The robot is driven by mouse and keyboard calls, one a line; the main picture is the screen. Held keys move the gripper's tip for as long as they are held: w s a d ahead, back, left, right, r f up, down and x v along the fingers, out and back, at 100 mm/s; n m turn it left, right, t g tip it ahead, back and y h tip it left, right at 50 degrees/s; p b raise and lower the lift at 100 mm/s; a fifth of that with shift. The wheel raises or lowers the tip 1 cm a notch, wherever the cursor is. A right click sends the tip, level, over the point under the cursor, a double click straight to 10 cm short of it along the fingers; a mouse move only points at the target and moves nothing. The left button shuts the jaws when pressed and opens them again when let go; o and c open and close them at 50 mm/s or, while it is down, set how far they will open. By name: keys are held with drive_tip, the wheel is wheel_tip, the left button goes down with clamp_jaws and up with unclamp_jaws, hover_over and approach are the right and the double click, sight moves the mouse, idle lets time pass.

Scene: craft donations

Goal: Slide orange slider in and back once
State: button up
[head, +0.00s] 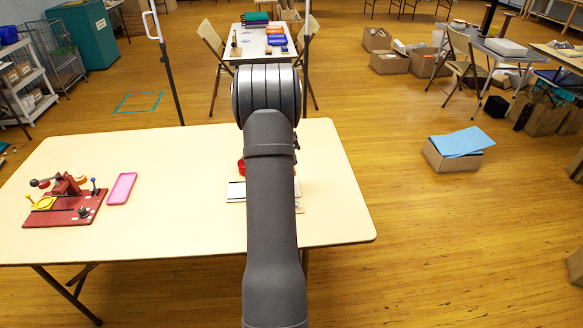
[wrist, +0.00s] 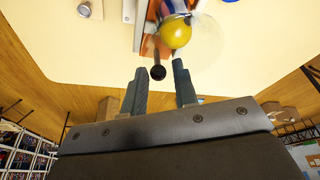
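In the wrist view my gripper (wrist: 160,66) is open, its two dark fingers apart. A black ball knob (wrist: 157,73) on a short dark stem shows in the gap between the fingertips, nearer the left one, and I see no grip on it. Just beyond are a strip of orange (wrist: 148,14) and a yellow ball (wrist: 175,33) beside a clear round piece. I cannot tell for sure whether the orange strip is the slider. In the head view my arm hides the gripper and most of this device; a red part (head: 241,168) and a pale base (head: 236,191) show beside it.
A red board (head: 58,218) with a lever, yellow piece and knobs stands at the table's left, next to a pink tray (head: 121,188). The cream table (head: 180,165) is clear between tray and arm. A box with a blue sheet (head: 458,141) sits on the floor at right.

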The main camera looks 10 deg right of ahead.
drive_tip(key=v, duration=0.5)
drive_tip(key=shift+w+a, duration=0.4)
drive_tip(key=shift+d+r, duration=0.2)
drive_tip(key=shift+r, duration=0.35)
drive_tip(key=m+y, duration=0.1)
drive_tip(key=d+m+g, duration=0.1)
drive_tip(key=m, duration=0.1)
drive_tip(key=d+m+y, duration=0.1)
drive_tip(key=m, duration=0.1)
drive_tip(key=shift+f+y, duration=0.1)
drive_tip(key=shift+y, duration=0.2)
drive_tip(key=shift+d+f+m+g, duration=0.1)
drive_tip(key=shift+m+g, duration=0.2)
drive_tip(key=shift+m, duration=0.2)
drive_tip(key=shift+f, duration=3.6)
